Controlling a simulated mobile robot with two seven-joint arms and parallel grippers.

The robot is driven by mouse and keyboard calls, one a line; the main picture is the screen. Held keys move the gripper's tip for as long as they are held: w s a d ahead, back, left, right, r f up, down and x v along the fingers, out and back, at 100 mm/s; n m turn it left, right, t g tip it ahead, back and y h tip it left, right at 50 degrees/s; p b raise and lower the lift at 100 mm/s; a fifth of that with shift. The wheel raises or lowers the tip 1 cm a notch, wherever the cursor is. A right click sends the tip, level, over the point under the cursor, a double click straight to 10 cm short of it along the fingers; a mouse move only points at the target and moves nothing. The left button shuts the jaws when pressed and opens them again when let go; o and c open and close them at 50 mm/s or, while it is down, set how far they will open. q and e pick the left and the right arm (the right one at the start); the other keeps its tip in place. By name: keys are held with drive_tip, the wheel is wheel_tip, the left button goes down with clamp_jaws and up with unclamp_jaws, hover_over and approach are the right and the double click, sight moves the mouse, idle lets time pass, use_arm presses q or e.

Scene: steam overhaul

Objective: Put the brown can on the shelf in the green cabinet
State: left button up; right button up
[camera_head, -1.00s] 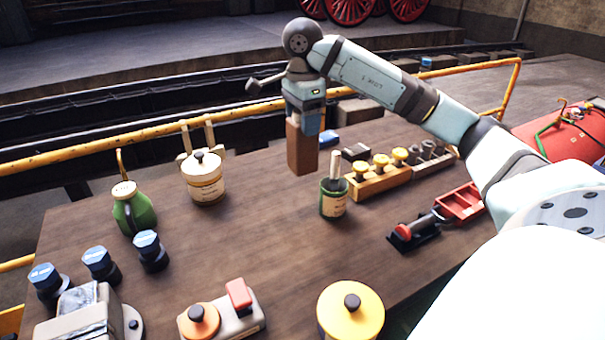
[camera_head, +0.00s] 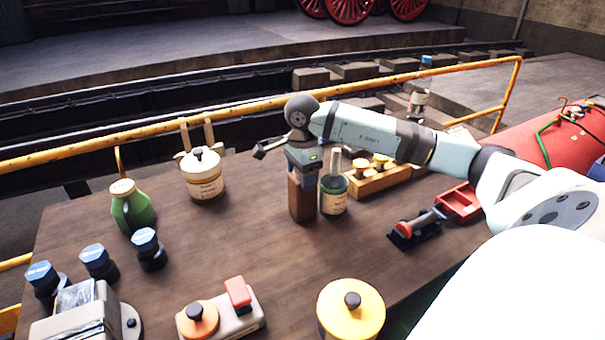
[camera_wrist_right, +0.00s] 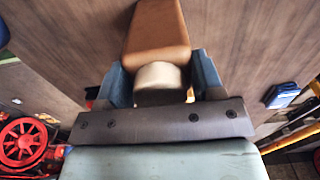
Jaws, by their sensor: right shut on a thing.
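The brown can (camera_head: 301,199) is a squarish brown block with a cream cap. My right gripper (camera_head: 302,170) points down and is shut on its top. In the right wrist view, the two blue-grey fingers stand on either side of the cream cap, with the brown can (camera_wrist_right: 158,32) beyond. The can is upright, just left of a green jar with a brush. Its base is at or very near the tabletop; I cannot tell whether it touches. The green cabinet and its shelf are not in view. My left gripper is not in view.
The wooden table (camera_head: 240,255) is clear left of and in front of the can. Around it are the green jar (camera_head: 334,197), a cream pot (camera_head: 204,180), a green jug (camera_head: 132,208), a wooden block with yellow knobs (camera_head: 380,180) and a yellow-lidded tin (camera_head: 350,308). A yellow rail (camera_head: 230,108) runs behind.

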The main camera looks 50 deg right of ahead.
drive_tip(key=shift+r, duration=0.1)
drive_tip(key=o, duration=1.5)
